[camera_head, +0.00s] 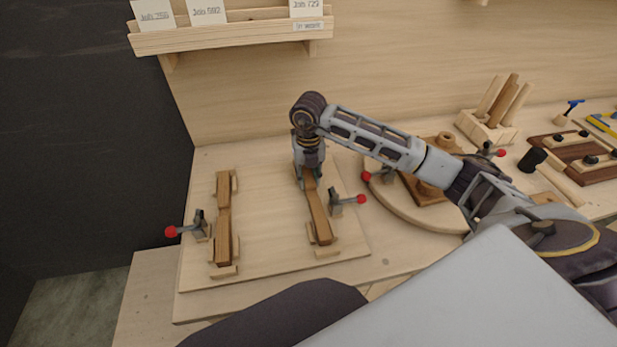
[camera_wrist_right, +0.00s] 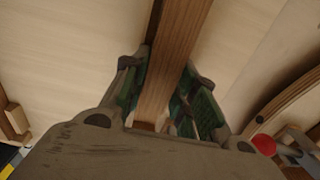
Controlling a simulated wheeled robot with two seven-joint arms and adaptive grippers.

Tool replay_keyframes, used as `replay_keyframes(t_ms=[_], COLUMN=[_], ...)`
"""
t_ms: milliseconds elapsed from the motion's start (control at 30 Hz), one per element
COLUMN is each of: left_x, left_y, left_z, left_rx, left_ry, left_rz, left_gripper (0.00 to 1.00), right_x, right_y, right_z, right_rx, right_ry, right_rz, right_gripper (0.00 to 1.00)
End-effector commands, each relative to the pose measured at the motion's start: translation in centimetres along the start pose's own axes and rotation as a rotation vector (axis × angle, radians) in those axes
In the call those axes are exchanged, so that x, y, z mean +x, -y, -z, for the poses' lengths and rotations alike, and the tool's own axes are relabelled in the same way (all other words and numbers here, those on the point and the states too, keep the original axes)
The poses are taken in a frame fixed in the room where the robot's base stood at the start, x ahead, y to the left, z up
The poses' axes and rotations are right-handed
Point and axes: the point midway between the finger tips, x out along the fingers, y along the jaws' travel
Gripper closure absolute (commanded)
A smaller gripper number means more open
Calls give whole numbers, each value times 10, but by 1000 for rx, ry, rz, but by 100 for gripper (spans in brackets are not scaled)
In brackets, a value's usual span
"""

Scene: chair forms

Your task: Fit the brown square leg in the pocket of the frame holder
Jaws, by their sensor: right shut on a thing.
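My right gripper (camera_head: 309,182) is over the right side of the light wooden board, pointing down. It is shut on a brown square leg (camera_head: 319,216). In the right wrist view the leg (camera_wrist_right: 173,65) runs between the two green-padded fingers (camera_wrist_right: 165,110). The leg lies lengthwise along the board, its near end beside a small light wooden block (camera_head: 327,249) of the frame holder (camera_head: 270,266). The gripper hides the leg's far end, so I cannot tell whether it sits in its pocket. My left gripper is not in view.
Another brown piece (camera_head: 223,235) lies along small blocks on the board's left, beside a red-knobbed clamp (camera_head: 200,226). A second red-knobbed clamp (camera_head: 345,203) stands close right of the held leg. A round wooden fixture (camera_head: 415,212) and a block of upright sticks (camera_head: 487,130) are farther right.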

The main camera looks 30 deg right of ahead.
Motion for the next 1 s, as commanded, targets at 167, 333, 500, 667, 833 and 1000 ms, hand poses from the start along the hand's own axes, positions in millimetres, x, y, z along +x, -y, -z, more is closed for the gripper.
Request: replay_keyframes(t_ms=[167,333,500,667,833,1000], left_x=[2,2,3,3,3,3], left_y=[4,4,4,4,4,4], left_z=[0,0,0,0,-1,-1], left_rx=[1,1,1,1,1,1], left_ry=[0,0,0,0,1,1], left_rz=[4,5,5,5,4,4], left_gripper=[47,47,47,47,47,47], right_x=[14,14,15,15,15,14], right_y=[0,0,0,0,0,0], right_z=[6,6,6,6,6,6], right_rx=[-2,-1,-1,-1,-1,-3], right_ry=[-22,-24,-24,-24,-24,-24], right_rz=[7,6,6,6,5,6], right_gripper=[100,100,100,69,47,47])
